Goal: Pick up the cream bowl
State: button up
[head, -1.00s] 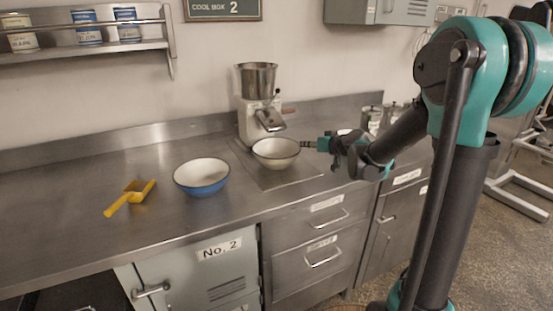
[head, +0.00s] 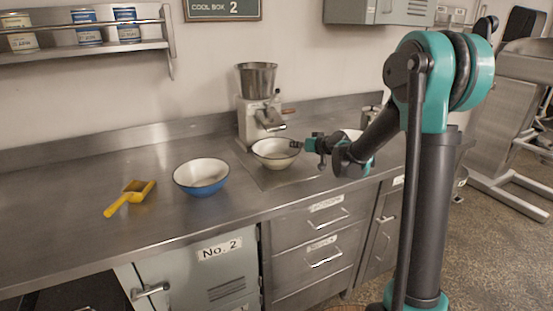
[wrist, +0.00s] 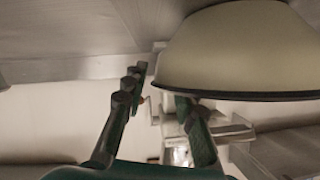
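The cream bowl (head: 272,158), pale with a dark rim, stands upright on the steel counter in front of the grinder. In the wrist view the cream bowl (wrist: 235,50) fills the upper right and looks upside down. My gripper (head: 297,144) is at the bowl's right rim in the head view. In the wrist view my gripper (wrist: 155,85) has its two fingers apart with nothing held between them. The right finger's tip is partly hidden behind the bowl's rim; I cannot tell whether it touches.
A blue bowl (head: 201,185) with a white inside stands left of the cream bowl. The grinder (head: 258,112) stands close behind the cream bowl. The counter's left side (head: 60,210) is clear.

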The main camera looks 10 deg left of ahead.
grip_shut()
jog(key=shift+r, duration=0.15)
dwell(0.4)
